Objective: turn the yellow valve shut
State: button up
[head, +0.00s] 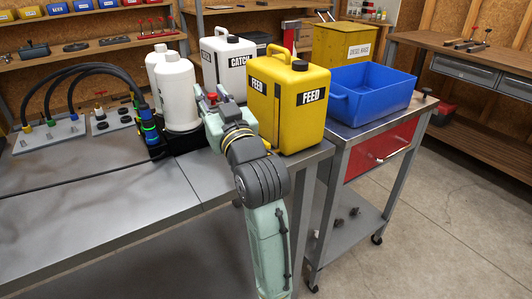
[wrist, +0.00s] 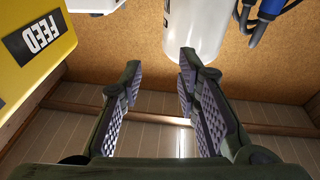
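I cannot pick out a yellow valve with certainty in either view. In the head view, a small fitting assembly (head: 149,128) with green, blue and dark parts stands at the hose ends beside the white bottles, left of my arm. My gripper (wrist: 160,65) is open and empty in the wrist view, with nothing between its fingertips. In the head view my arm reaches over the bench edge, between the white bottle (head: 179,95) and the yellow FEED jug (head: 302,100); the fingers are not clear there. The wrist view is upside down, with the FEED jug (wrist: 32,45) at left and a white bottle (wrist: 196,28) at upper right.
Black hoses (head: 92,75) arch over a plate on the left. A white CATCH jug (head: 227,62) stands behind my wrist. A blue bin (head: 372,92) and a yellow box (head: 343,45) sit right, on a cart. The front bench top (head: 90,220) is clear.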

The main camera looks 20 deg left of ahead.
aim_at(269, 146)
jog(key=d+f, duration=0.2)
jog(key=d, duration=0.1)
jog(key=w+d+f+g+b, duration=0.1)
jog(key=d+f, duration=0.1)
jog(key=d, duration=0.1)
jog(key=d+f+g, duration=0.1)
jog(key=d+f, duration=0.1)
jog(key=d, duration=0.1)
jog(key=shift+w+d, duration=0.3)
jog(key=s+d+f+n+g+b, duration=0.1)
jog(key=s+d+f, duration=0.1)
jog(key=d, duration=0.3)
jog(key=s+d+f+n+g+b, duration=0.1)
jog(key=s+d+f+g, duration=0.15)
jog(key=d, duration=0.35)
jog(key=shift+t+y, duration=0.25)
jog(key=shift+y, duration=0.15)
jog(key=p+x, duration=0.2)
jog(key=x, duration=0.9)
jog(key=shift+a+f+p, duration=0.1)
jog(key=shift+p, duration=0.2)
jog(key=shift+s, duration=0.1)
jog(key=shift+c, duration=0.6)
grip_shut()
